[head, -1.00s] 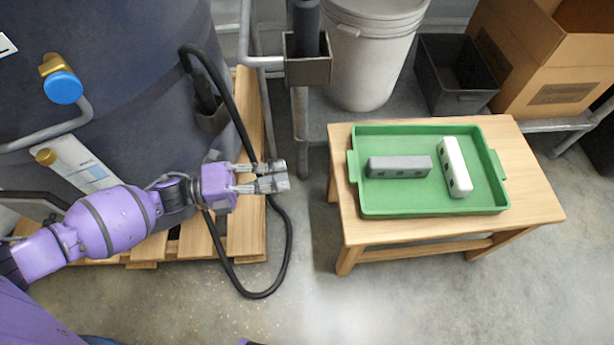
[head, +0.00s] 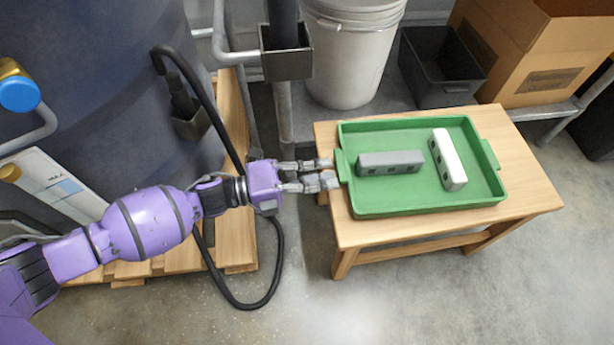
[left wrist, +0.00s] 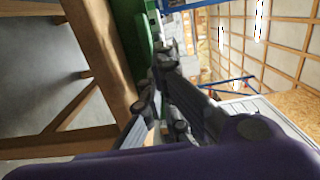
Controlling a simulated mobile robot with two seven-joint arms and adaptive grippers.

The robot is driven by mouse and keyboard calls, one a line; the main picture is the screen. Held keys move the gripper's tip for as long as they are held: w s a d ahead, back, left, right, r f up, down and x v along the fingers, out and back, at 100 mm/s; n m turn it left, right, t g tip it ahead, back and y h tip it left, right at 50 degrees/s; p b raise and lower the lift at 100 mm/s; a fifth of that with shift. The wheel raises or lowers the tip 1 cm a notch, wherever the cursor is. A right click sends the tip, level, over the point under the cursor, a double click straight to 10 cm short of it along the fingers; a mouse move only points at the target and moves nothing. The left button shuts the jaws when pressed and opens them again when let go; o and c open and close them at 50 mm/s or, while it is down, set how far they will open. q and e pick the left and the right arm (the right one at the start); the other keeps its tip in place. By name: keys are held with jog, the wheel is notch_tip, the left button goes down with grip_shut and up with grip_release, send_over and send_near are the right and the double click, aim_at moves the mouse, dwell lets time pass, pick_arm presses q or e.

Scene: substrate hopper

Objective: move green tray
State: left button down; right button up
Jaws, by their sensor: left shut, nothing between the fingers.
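The green tray (head: 430,207) lies flat on a small wooden table (head: 420,228). A grey block (head: 390,163) and a white block (head: 449,160) with dark square holes lie in it. The tray has a handle tab at its left and right ends. My left gripper (head: 333,172) reaches in from the left, its fingertips at the left handle. It is shut with nothing held; whether it touches the handle I cannot tell. In the left wrist view, the gripper's fingers (left wrist: 165,85) show close to the green tray edge (left wrist: 128,40). My right gripper is not in view.
A black crate (head: 440,70) and a cardboard box (head: 540,50) stand behind the table, with a white bucket (head: 352,60) beside them. A dark tank (head: 90,110), a black hose (head: 275,275) and a wooden pallet (head: 236,215) are at the left. The floor in front is clear.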

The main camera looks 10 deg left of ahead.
aim_at(360, 168)
pick_arm(q)
jog(key=shift+d, duration=0.1)
jog(key=x, duration=0.7)
jog(key=shift+w+d+r, duration=0.1)
jog(key=shift+w+d, duration=0.15)
